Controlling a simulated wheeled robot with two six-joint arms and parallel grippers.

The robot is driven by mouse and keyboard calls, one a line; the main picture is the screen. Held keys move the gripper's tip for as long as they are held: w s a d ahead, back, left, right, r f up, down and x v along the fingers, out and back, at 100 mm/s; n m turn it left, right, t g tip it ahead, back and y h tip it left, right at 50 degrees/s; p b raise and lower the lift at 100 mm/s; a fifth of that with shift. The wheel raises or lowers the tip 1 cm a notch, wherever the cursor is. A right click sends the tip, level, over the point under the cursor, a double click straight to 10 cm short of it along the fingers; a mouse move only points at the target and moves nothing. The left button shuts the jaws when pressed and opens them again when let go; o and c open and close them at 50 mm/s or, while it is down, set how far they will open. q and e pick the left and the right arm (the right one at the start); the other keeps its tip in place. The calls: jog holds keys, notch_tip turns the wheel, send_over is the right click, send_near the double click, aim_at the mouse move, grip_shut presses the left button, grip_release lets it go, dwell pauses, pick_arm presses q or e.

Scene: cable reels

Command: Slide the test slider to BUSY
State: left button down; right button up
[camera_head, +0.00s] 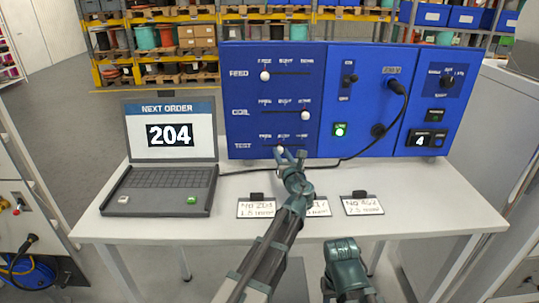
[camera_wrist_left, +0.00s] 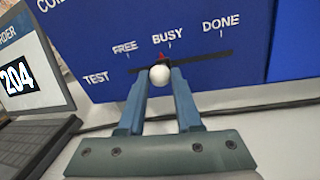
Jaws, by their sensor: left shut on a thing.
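The test slider's white knob (camera_head: 280,149) is on the lowest slot of the blue panel. The left wrist view shows the knob (camera_wrist_left: 160,75) between the two fingertips of my left gripper (camera_wrist_left: 160,78). My left gripper (camera_head: 288,155) is shut on it. The knob's red pointer (camera_wrist_left: 161,55) stands between the FREE and BUSY labels, close to BUSY (camera_wrist_left: 167,35) and a little left of it. DONE (camera_wrist_left: 221,21) is farther right along the slot (camera_wrist_left: 210,57). A teal part of my right arm shows low in the head view; its fingertips cannot be made out.
The blue panel (camera_head: 373,60) also has FEED (camera_head: 265,76) and COIL (camera_head: 305,115) knobs, and a cable plug (camera_head: 397,87). A laptop (camera_head: 160,190) showing 204 stands left on the white table (camera_head: 415,205). Several label cards, one at right (camera_head: 362,206), lie in front.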

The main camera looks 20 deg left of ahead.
pick_arm(q)
jog(key=shift+w+d, duration=0.25)
jog(key=shift+d, duration=0.55)
jog(key=c, duration=0.6)
grip_release()
jog(key=shift+a, duration=0.1)
jog(key=shift+s, duration=0.15)
